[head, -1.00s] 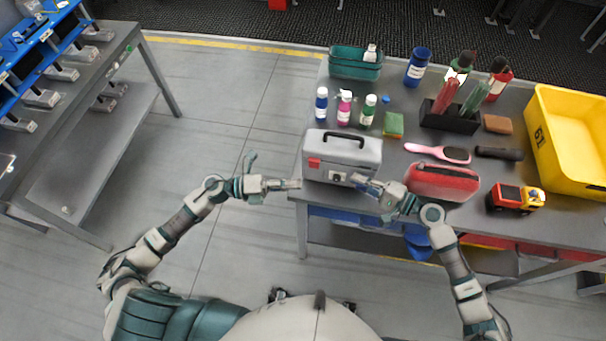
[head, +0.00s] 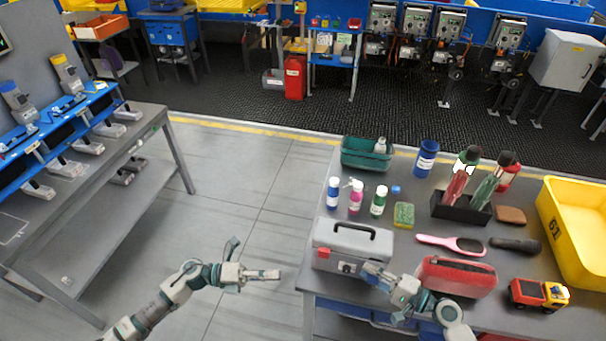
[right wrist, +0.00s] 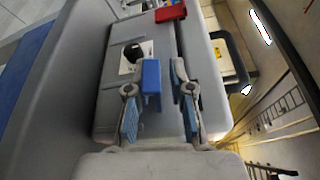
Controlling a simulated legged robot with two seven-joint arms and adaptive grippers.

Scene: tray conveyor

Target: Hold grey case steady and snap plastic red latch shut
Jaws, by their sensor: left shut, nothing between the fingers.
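The grey case (head: 335,237) with a black handle stands upright at the table's left front corner. Its red latch (head: 323,253) is on the left of its front; the latch also shows at the top of the right wrist view (right wrist: 170,12). I cannot tell how far the latch stands open. A blue latch (right wrist: 151,76) and a black knob (right wrist: 133,52) are on the same face. My right gripper (right wrist: 160,98) is open at the case's front right, its fingers on either side of the blue latch. My left gripper (head: 279,274) is shut and empty, left of the case.
A red pouch (head: 460,276) lies right of my right gripper. Small bottles (head: 356,198), a green sponge (head: 404,215) and a teal bin (head: 367,155) stand behind the case. A yellow crate (head: 570,235) is at the right. The floor left of the table is clear.

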